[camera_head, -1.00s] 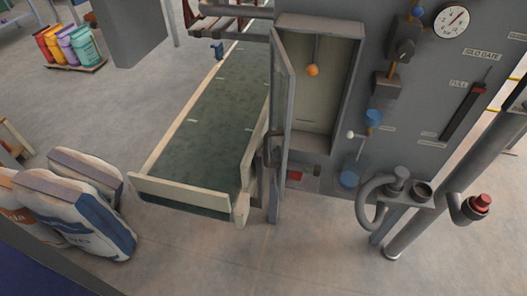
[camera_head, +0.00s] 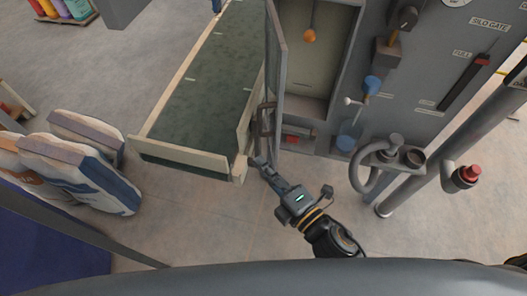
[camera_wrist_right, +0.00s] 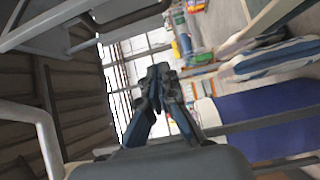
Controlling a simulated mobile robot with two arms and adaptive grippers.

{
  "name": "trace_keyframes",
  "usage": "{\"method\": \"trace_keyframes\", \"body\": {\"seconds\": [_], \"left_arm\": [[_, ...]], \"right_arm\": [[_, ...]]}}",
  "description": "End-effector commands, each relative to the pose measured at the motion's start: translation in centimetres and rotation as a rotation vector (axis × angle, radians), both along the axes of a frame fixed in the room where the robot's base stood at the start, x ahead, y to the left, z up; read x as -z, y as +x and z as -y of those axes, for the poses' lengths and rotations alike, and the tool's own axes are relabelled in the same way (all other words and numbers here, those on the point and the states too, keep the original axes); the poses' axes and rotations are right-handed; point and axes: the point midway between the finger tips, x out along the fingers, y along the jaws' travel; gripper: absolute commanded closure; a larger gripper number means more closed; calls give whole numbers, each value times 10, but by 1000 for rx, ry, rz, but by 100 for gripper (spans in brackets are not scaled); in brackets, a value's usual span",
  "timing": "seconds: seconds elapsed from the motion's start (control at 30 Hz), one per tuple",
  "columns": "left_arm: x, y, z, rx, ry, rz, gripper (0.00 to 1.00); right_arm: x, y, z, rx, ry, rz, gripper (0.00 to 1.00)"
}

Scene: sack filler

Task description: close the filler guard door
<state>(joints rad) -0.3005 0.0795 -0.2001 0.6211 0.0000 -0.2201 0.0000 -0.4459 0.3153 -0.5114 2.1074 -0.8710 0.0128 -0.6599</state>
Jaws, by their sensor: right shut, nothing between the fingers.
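The filler guard door (camera_head: 276,75) is a grey panel hinged at the left side of the filler cabinet opening (camera_head: 318,60). It stands open, swung out toward me and seen nearly edge-on. A dark bar handle (camera_head: 265,119) is on its left face near the lower end. My right gripper (camera_head: 257,163) is shut and empty, with its fingertips just below and left of the handle; I cannot tell whether they touch anything. In the right wrist view its closed fingers (camera_wrist_right: 160,75) point away from the camera. My left gripper is not in view.
A conveyor (camera_head: 205,90) with a pale end rail (camera_head: 180,156) lies just left of the door. Filled sacks (camera_head: 80,165) stand at the left. An orange knob (camera_head: 309,36) hangs inside the cabinet.

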Motion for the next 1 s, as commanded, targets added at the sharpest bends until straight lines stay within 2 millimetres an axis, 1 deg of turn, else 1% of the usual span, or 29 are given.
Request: {"method": "trace_keyframes", "body": {"seconds": [0.03,0.1,0.4,0.43,0.5,0.7,1.0], "left_arm": [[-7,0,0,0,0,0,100],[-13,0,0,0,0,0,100],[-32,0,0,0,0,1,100],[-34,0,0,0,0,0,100],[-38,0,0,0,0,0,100],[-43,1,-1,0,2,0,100],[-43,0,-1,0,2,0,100]], "right_arm": [[-5,8,-5,0,2,2,100],[-5,20,-13,1,2,1,100],[-5,73,-50,2,3,-1,100],[-3,75,-46,3,0,-4,100],[-2,76,-32,3,-2,-5,100],[-1,81,-13,2,2,-5,100],[1,82,-10,1,2,-4,100]]}}
